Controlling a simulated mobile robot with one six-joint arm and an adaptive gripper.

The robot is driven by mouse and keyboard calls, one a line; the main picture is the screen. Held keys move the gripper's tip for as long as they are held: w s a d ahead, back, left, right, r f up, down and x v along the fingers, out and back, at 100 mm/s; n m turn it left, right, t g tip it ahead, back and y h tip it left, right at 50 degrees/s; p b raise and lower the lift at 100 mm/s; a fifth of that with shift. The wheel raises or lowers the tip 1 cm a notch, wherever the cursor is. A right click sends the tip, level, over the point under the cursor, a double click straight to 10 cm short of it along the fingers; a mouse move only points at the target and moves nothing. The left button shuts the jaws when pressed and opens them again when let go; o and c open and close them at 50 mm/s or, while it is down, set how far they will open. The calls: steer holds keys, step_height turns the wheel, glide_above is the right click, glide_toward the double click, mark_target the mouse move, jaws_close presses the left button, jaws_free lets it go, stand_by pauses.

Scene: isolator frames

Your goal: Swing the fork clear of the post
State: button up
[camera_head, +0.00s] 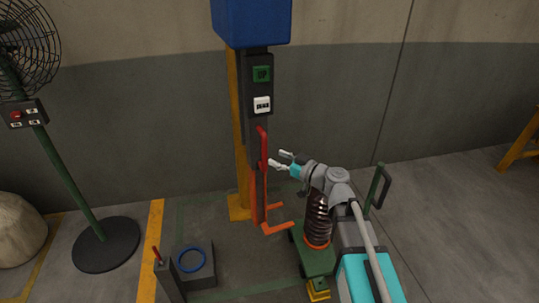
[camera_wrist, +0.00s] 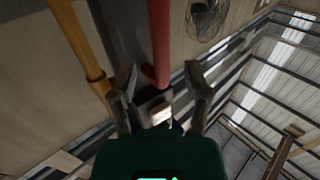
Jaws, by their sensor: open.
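The orange fork (camera_head: 277,227) sits low in the head view, in front of the yellow post (camera_head: 240,150), its tines pointing right near the floor. A red upright handle (camera_head: 263,146) rises above it; I cannot tell exactly how the two join. My gripper (camera_head: 279,158) is open just right of the handle. In the wrist view, the red handle (camera_wrist: 160,40) comes down between the two open fingers (camera_wrist: 162,80), with its lower end near the fingertips. Gaps show on both sides; contact cannot be told.
A dark panel with a green UP button (camera_head: 261,74) and a white button (camera_head: 262,104) hangs under a blue box (camera_head: 252,20). A green cart (camera_head: 318,262) bears a dark ribbed stack (camera_head: 317,218).

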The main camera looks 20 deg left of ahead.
steer(key=v, duration=0.6)
steer(key=shift+d, duration=0.25)
stand_by(0.3)
steer(key=s+d+f+m+g+h, duration=0.35)
steer(key=d+f+m+h, duration=0.3)
steer(key=d+f, duration=0.4)
steer(key=s+d+f+m+g+h, duration=0.2)
steer(key=s+d+f+m+h, duration=0.25)
steer(key=d+f+h, duration=0.6)
steer(key=s+d+r+m, duration=0.1)
steer(key=d+r+m, duration=0.15)
steer(key=d, duration=0.55)
step_height(320, 180, up, 13)
steer(key=p, duration=1.3)
steer(key=shift+m, duration=0.35)
